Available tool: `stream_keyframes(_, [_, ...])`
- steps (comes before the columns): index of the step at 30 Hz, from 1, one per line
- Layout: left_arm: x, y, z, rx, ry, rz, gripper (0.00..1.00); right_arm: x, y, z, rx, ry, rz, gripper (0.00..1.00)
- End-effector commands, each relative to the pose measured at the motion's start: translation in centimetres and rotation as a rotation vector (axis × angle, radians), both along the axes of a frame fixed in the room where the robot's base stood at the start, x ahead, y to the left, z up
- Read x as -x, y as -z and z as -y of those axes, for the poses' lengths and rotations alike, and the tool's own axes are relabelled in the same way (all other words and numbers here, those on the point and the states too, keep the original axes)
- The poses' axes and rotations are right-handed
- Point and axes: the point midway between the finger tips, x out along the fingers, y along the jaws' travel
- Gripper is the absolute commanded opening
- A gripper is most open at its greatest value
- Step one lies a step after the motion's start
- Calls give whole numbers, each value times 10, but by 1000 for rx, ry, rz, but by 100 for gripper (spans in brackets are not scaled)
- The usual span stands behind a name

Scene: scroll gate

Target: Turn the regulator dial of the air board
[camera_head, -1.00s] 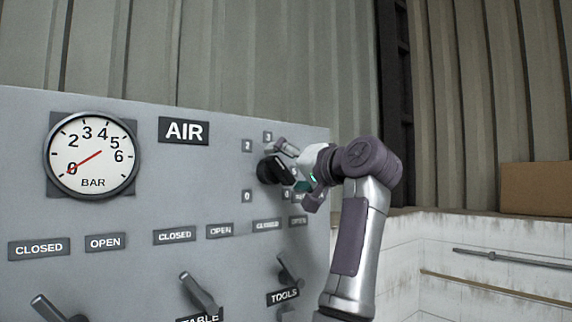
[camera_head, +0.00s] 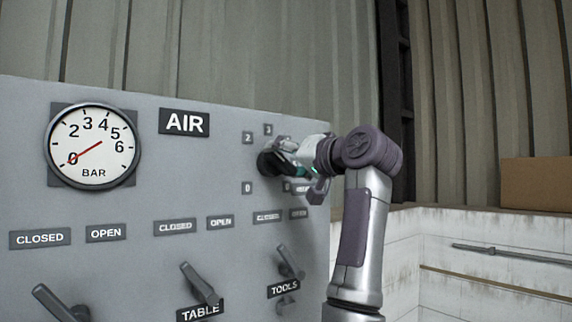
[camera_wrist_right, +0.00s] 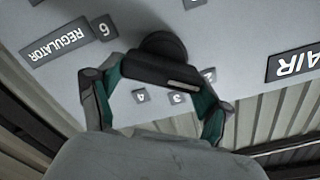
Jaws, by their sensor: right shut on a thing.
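The black regulator dial (camera_head: 267,162) sits on the right part of the grey air board (camera_head: 190,205). My right gripper (camera_head: 284,160) is at the dial, and its arm partly hides the dial and some number plates. In the right wrist view, the dial's bar (camera_wrist_right: 160,68) lies between the two fingers of my right gripper (camera_wrist_right: 154,80), which is shut on it. A pale mark on the bar's end lies near the 2 and 3 plates. The pressure gauge (camera_head: 93,146) has its red needle by 0. My left gripper is not in view.
Several valve levers (camera_head: 200,282) stick out along the board's lower part, below CLOSED and OPEN plates. A REGULATOR plate (camera_wrist_right: 55,42) is beside the dial. A white wall with a pipe (camera_head: 510,254) and a brown box (camera_head: 536,184) are at the right.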

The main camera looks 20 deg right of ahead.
Motion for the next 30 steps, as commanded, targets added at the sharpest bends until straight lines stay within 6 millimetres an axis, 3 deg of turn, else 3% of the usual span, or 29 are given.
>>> stream_keyframes(13, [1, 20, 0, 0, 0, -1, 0, 1, 0, -1, 387, 4, 138, 43])
stream_keyframes(30, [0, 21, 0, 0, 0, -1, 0, 2, -1, -6, 896, 2, 323, 43])
